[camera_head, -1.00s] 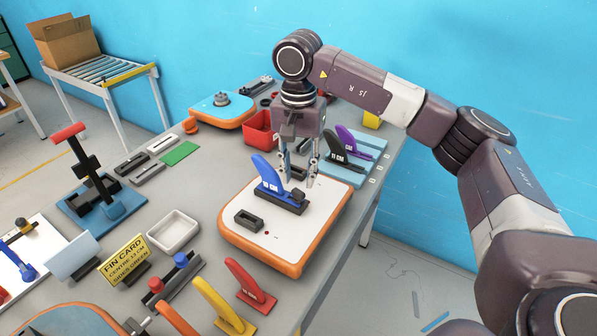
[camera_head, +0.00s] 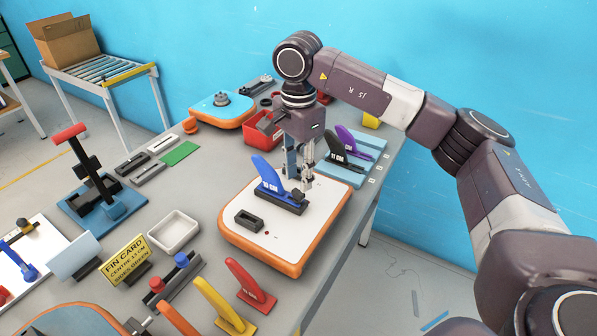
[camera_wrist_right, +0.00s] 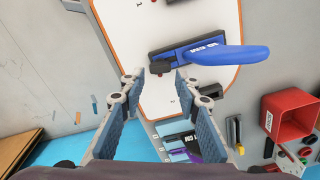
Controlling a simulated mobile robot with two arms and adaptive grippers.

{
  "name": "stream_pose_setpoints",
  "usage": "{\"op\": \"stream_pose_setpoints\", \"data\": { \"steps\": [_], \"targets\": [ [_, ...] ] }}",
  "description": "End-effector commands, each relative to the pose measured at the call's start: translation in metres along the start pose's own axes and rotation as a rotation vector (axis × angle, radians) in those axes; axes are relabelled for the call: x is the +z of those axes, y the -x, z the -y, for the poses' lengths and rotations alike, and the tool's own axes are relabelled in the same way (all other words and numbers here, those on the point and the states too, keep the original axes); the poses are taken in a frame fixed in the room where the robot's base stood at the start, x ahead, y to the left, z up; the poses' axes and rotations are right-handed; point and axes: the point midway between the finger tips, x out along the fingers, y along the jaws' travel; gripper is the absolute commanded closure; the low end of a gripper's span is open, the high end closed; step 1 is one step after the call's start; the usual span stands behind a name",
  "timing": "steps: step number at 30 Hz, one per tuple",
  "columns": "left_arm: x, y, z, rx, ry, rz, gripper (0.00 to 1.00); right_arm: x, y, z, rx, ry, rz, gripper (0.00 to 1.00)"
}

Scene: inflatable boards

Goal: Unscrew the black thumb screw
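The black thumb screw (camera_wrist_right: 160,67) sits at the end of the black fin box (camera_wrist_right: 185,52) that holds the blue fin (camera_wrist_right: 228,57). In the head view the blue fin (camera_head: 265,172) stands in this box on the white and orange board (camera_head: 290,238). My right gripper (camera_head: 304,190) points down over the screw end of the box. In the wrist view my right gripper's (camera_wrist_right: 157,78) fingers are open, and the screw shows between and just beyond the tips, with no clear contact. The fingers partly hide the screw in the head view. My left gripper is not in view.
A second, empty black box (camera_head: 248,220) is on the same board. A red bin (camera_head: 262,130) and a pale blue rack with black and purple fins (camera_head: 345,150) stand behind. Red and yellow fins (camera_head: 250,285) are in front, and a white tray (camera_head: 173,232) is to the left.

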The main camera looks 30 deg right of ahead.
Motion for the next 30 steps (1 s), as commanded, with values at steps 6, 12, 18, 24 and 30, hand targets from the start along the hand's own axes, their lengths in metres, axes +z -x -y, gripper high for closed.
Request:
{"op": "stream_pose_setpoints", "data": {
  "steps": [6, 12, 18, 24, 30],
  "targets": [
    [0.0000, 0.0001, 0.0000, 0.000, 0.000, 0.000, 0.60, 0.0002, -0.0001, 0.0000, 0.000, -0.018, 0.000, 0.70],
    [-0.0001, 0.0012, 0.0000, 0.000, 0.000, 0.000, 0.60, 0.0002, 0.0002, -0.0001, 0.000, -0.087, 0.000, 0.70],
    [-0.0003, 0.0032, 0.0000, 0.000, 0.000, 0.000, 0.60, 0.0002, 0.0003, -0.0002, 0.000, -0.299, 0.000, 0.70],
    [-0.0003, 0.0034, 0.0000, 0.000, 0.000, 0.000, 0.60, 0.0002, 0.0000, -0.0002, 0.000, -0.369, 0.000, 0.70],
    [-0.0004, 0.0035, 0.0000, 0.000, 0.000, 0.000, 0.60, 0.0003, 0.0001, -0.0002, 0.000, -0.374, 0.000, 0.70]
  ]
}}
